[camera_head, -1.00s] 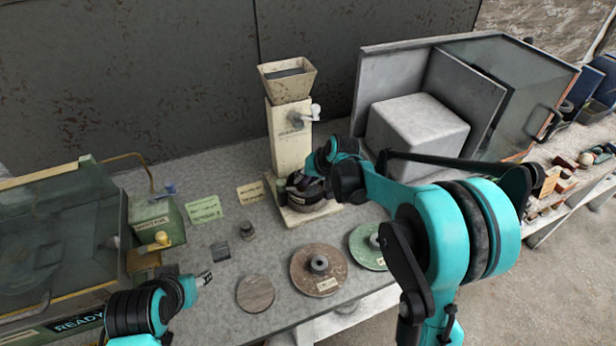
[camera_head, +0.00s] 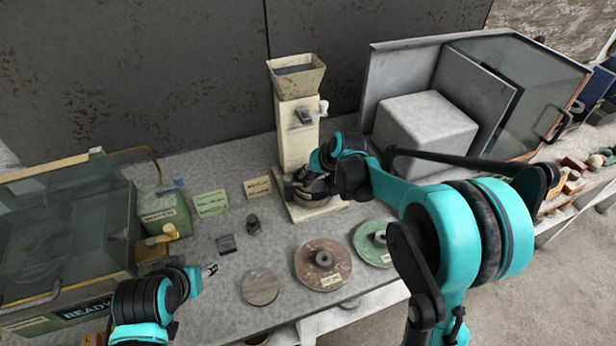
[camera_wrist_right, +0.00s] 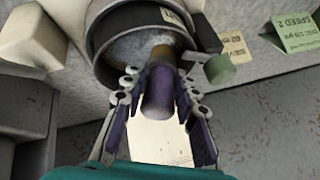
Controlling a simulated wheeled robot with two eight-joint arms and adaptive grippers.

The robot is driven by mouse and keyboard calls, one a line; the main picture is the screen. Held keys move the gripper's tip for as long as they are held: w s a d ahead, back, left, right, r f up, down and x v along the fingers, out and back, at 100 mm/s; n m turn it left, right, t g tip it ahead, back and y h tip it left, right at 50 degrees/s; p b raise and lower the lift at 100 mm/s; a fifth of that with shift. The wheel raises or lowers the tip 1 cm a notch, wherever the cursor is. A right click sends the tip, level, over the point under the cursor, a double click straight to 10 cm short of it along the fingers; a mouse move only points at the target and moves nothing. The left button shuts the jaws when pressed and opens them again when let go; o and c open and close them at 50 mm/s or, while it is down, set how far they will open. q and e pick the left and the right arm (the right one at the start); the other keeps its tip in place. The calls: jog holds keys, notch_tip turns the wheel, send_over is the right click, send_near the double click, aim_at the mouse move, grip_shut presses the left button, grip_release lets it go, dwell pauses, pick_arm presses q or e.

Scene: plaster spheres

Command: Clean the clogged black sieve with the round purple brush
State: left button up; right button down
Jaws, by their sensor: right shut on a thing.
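The black round sieve (camera_wrist_right: 110,38) sits at the foot of the cream hopper machine (camera_head: 297,135); in the right wrist view its inside looks grey and speckled. My right gripper (camera_wrist_right: 158,88) is shut on the purple brush (camera_wrist_right: 158,95), whose brownish end reaches over the sieve's near rim. Whether the brush touches the sieve mesh cannot be told. In the head view my right gripper (camera_head: 312,182) is at the sieve and partly hides it. My left gripper (camera_head: 211,269) hangs above the table's front left, apart from the sieve; its jaws are too small to read.
A brown disc (camera_head: 310,273), a green disc (camera_head: 366,242) and a grey-brown disc (camera_head: 260,297) lie in front. Label cards (camera_head: 211,203) stand left of the machine. A glass-lidded box (camera_head: 60,230) is at left, a white block (camera_head: 425,130) at right.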

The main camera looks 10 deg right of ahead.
jog(key=shift+w+d+r, duration=0.2)
jog(key=shift+d, duration=0.05)
jog(key=shift+r, duration=0.1)
jog(key=shift+r+p, duration=1)
jog(key=shift+r, duration=0.25)
jog(key=shift+f, duration=0.1)
